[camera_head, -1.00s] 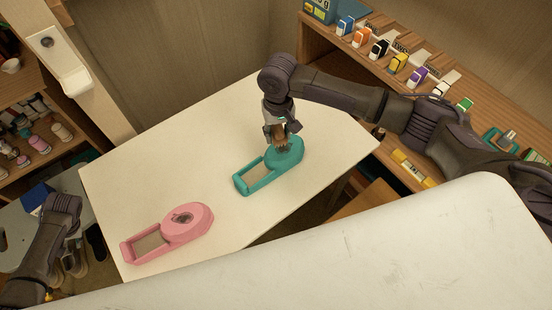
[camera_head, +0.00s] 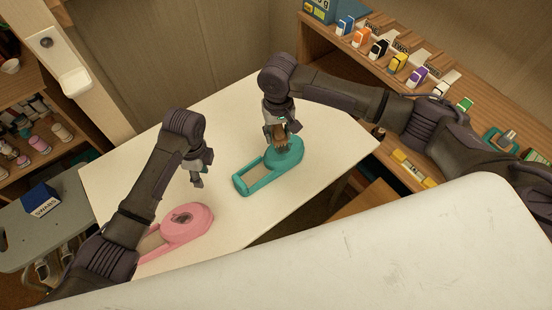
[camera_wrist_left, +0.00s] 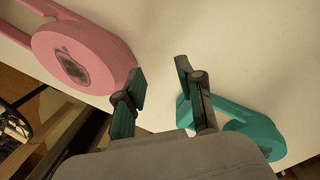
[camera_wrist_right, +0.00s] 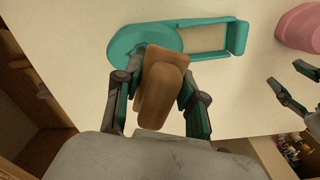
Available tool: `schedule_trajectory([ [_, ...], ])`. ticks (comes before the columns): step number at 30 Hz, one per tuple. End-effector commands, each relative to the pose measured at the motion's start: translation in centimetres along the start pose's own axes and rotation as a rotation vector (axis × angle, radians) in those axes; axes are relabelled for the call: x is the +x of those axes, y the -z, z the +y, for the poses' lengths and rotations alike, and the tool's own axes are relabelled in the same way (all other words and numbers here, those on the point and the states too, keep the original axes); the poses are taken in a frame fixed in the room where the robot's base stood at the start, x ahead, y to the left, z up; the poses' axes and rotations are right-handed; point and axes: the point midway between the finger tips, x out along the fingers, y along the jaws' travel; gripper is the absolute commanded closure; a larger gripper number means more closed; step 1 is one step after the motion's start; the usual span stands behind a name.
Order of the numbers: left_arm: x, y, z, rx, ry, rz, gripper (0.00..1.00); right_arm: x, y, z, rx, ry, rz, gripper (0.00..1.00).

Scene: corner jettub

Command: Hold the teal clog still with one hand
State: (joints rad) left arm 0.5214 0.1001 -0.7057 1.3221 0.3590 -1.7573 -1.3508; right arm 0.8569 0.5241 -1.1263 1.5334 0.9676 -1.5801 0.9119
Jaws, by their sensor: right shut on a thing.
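The teal clog (camera_head: 289,154) lies on the white table, its round solid end under my right gripper and its open frame end toward the lower left. It also shows in the right wrist view (camera_wrist_right: 146,42) and left wrist view (camera_wrist_left: 250,126). My right gripper (camera_head: 280,143) points down and is shut on a brown, wood-like piece (camera_wrist_right: 160,88). The piece is at the clog's round end; I cannot tell whether it touches the clog. My left gripper (camera_head: 198,184) is open and empty, above the table between the teal clog and a similar pink one (camera_head: 188,220).
The white table (camera_head: 225,115) has bare room at its back. A large pale surface (camera_head: 400,260) fills the foreground. A wooden shelf (camera_head: 480,120) with colored items stands at right. A blue box (camera_head: 42,199) sits on a grey table at left.

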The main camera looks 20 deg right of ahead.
Motion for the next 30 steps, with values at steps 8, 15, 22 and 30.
schedule_trajectory([
  [8, -2.2, 8.2, -1.3, 0.586, 0.072, 0.029, 0.62, 0.0, 0.0, 0.0, 0.000, 0.000, 0.000, 0.88],
  [15, -2.7, 10.2, -1.5, 0.746, 0.093, 0.030, 0.62, 0.0, 0.0, 0.0, 0.000, 0.000, 0.000, 0.88],
  [22, -1.0, 10.3, -1.5, 0.749, 0.091, 0.031, 0.62, 0.0, 0.0, 0.0, 0.000, 0.000, 0.000, 0.88],
  [30, 1.7, 10.4, -1.8, 0.747, 0.091, 0.031, 0.62, 0.0, 0.0, 0.0, 0.000, 0.000, 0.000, 0.88],
])
